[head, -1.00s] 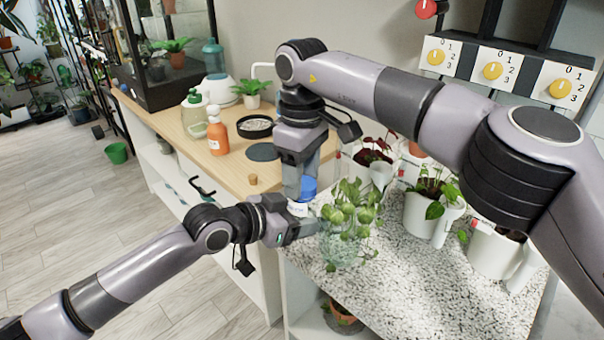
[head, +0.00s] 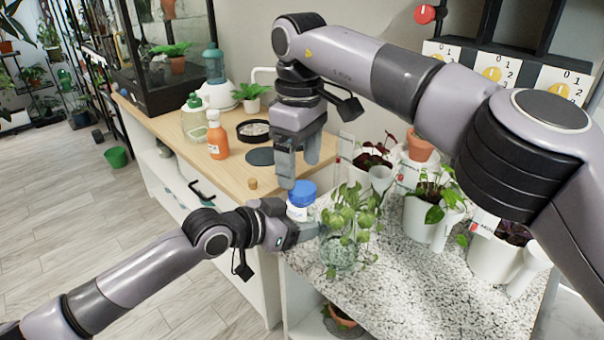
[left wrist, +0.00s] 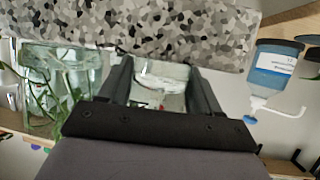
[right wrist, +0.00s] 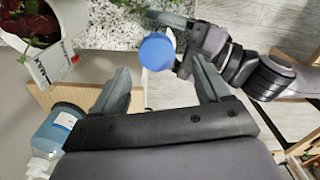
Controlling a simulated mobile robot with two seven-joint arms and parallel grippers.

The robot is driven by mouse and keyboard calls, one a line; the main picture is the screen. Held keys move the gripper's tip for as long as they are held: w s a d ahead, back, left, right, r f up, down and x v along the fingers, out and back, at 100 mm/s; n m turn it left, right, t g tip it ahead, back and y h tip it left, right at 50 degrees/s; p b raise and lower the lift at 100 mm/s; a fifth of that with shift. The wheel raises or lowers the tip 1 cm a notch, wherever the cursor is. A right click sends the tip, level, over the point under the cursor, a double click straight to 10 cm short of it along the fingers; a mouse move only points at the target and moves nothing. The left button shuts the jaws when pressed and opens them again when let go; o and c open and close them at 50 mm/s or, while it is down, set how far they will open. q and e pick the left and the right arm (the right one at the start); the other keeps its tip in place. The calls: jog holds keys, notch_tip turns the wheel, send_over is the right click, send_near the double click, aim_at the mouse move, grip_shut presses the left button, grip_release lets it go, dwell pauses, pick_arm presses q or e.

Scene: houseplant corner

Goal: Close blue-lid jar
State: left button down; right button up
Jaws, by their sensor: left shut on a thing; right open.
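The blue lid (head: 302,189) sits on top of the small white-labelled jar (head: 297,212) at the near left corner of the speckled top. Whether it sits fully down cannot be told. My left gripper (head: 306,232) is shut on the jar's body; the left wrist view shows the clear jar (left wrist: 161,88) between its fingers. My right gripper (head: 299,172) is open and empty, pointing down just above the lid. In the right wrist view the round blue lid (right wrist: 157,52) shows beyond and between the spread fingers.
A leafy plant in a glass vase (head: 343,250) stands close to the right of the jar. White pots (head: 421,217) stand farther right. On the wooden top are a cork (head: 253,183), a dark round mat (head: 260,156) and an orange bottle (head: 217,140).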

jog(key=shift+r, duration=0.3)
jog(key=shift+w+d, duration=0.1)
jog(key=shift+c, duration=0.3)
